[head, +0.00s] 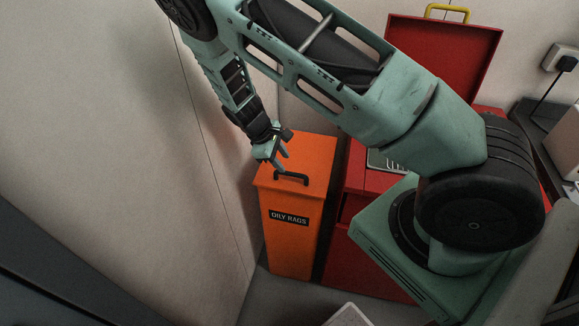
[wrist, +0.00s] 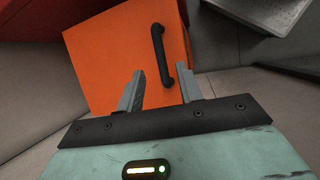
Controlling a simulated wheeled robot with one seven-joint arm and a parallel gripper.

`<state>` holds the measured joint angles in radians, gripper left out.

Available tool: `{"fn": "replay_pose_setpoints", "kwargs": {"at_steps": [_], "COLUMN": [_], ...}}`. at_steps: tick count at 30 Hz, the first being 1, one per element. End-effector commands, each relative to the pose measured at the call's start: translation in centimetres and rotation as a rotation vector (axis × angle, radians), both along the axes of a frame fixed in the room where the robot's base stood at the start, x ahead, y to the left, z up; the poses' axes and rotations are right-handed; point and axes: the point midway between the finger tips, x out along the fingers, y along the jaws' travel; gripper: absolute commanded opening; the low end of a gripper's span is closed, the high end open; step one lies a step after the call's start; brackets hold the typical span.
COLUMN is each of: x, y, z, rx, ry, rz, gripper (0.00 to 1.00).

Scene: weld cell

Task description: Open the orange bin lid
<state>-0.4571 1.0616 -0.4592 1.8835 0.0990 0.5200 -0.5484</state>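The orange bin (head: 293,232) stands on the floor against the wall, with an "OILY RAGS" label on its front. Its orange lid (head: 312,150) is down, and a black bar handle (head: 291,178) sits near the lid's front edge. My gripper (head: 279,166) is above the lid, close to the handle. In the wrist view my gripper (wrist: 160,82) is open, with its two grey fingers apart and nothing between them. The black handle (wrist: 162,55) shows beyond the fingers, in front of the right one. I cannot tell whether a finger touches it.
A red tool cabinet (head: 359,243) stands directly right of the bin. The wall (head: 150,170) is close on the bin's left. Some floor (head: 285,302) is clear in front.

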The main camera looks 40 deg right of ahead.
Motion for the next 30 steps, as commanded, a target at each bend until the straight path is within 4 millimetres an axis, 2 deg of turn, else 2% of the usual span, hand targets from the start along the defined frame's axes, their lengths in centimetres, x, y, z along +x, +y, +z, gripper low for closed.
{"fn": "replay_pose_setpoints", "kwargs": {"at_steps": [4,9,15,22,23,26,27,30], "x": [-0.7,-1.0,-1.2,-1.2,-1.2,-1.2,-1.2,-1.2], "y": [-1.1,-1.9,-2.3,-2.3,-2.3,-2.3,-2.3,-2.3], "z": [-2.5,-4.5,-5.5,-5.6,-5.6,-5.5,-5.5,-5.5], "rx": [-0.001,0.0,0.001,0.001,0.001,0.001,0.001,0.001], "ry": [0.004,0.003,0.0,-0.001,-0.001,-0.001,-0.001,-0.001], "rz": [-0.002,-0.001,-0.001,-0.001,-0.001,-0.001,-0.001,-0.001], "gripper": [0.36,0.36,0.36,0.36,0.33,0.06,0.0,0.0]}}
